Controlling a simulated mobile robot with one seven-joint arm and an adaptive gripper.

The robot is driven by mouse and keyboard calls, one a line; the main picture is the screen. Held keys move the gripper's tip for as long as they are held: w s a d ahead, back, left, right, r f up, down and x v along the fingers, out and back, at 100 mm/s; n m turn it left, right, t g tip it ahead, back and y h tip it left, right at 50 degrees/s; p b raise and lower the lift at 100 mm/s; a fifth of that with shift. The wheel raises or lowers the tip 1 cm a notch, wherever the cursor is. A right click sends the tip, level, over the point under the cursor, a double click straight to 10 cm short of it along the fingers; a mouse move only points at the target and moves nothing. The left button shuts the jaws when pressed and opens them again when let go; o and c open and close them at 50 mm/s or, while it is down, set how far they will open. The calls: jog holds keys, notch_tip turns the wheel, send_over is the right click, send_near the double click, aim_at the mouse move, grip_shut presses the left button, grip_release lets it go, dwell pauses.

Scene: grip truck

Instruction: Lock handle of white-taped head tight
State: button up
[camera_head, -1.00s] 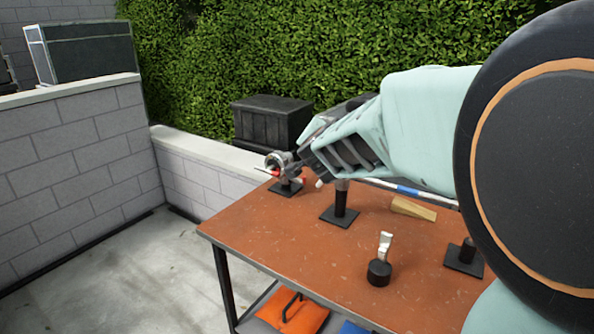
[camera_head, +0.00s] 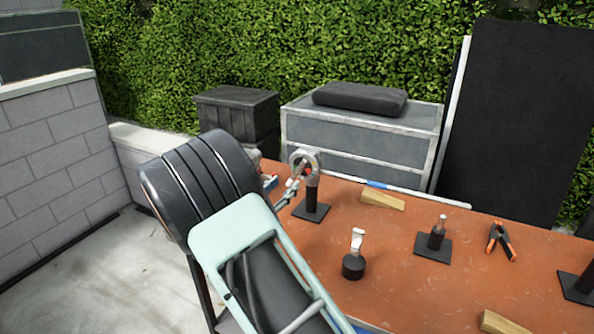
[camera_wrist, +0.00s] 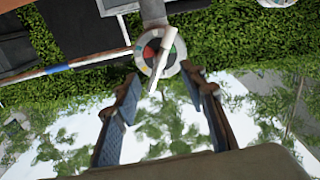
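The round grip head (camera_head: 305,162) sits on top of a black post with a square base on the orange table. In the wrist view the head (camera_wrist: 147,60) shows a round pale rim with red and green patches inside. A whitish handle (camera_wrist: 161,60) crosses its face; I cannot make out tape on it. My gripper (camera_wrist: 160,75) is open, with a blue-padded finger on each side of the handle's end; contact is not visible. In the head view my gripper (camera_head: 282,189) is small, just left of the head and partly hidden by my arm.
The orange table (camera_head: 400,290) also holds a wooden wedge (camera_head: 382,200), a round black base with a pale upright piece (camera_head: 354,265), a short stud on a plate (camera_head: 436,238) and a spring clamp (camera_head: 500,240). Another head at the far left is mostly hidden behind my arm.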

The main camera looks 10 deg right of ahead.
aim_at(295, 174)
jog(key=p+x, duration=0.1)
jog(key=x, duration=0.8)
jog(key=shift+w+d, duration=0.1)
jog(key=shift+c, duration=0.3)
grip_shut()
